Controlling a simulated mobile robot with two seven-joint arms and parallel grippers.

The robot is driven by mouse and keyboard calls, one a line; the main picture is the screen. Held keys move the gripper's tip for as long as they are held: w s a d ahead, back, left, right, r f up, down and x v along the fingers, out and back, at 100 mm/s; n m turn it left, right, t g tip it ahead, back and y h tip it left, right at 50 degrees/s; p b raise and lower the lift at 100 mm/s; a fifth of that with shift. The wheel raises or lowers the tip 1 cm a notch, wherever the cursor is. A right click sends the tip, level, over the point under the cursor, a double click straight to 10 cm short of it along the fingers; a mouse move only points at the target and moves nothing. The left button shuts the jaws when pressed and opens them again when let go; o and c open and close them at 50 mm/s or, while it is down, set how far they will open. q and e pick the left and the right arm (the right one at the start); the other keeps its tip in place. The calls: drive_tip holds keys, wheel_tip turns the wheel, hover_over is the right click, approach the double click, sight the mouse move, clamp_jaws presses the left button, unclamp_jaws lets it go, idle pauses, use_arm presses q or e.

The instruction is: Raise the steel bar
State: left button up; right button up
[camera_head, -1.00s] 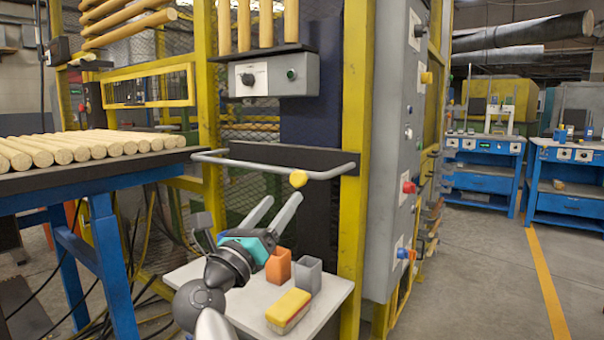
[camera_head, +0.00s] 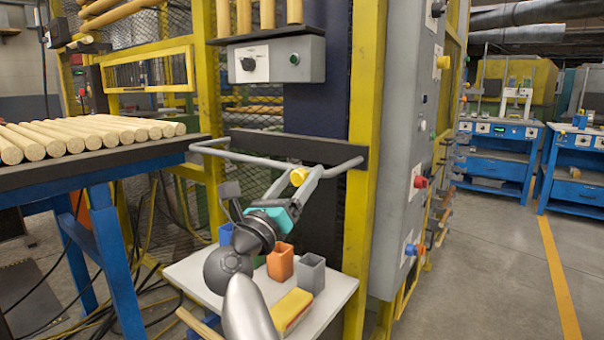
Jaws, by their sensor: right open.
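I cannot tell whether the fingers touch the bar. They hide a short stretch of it. My left gripper is not in view.
A white shelf (camera_head: 186,277) below the bar holds an orange cup (camera_head: 281,263), a grey cup (camera_head: 311,273) and a yellow-and-red block (camera_head: 291,311). Wooden rods (camera_head: 85,136) lie on the blue-legged table at left. A grey control cabinet (camera_head: 399,190) stands at right.

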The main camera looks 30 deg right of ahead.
idle(0.3)
clamp_jaws()
idle(0.5)
idle(0.8)
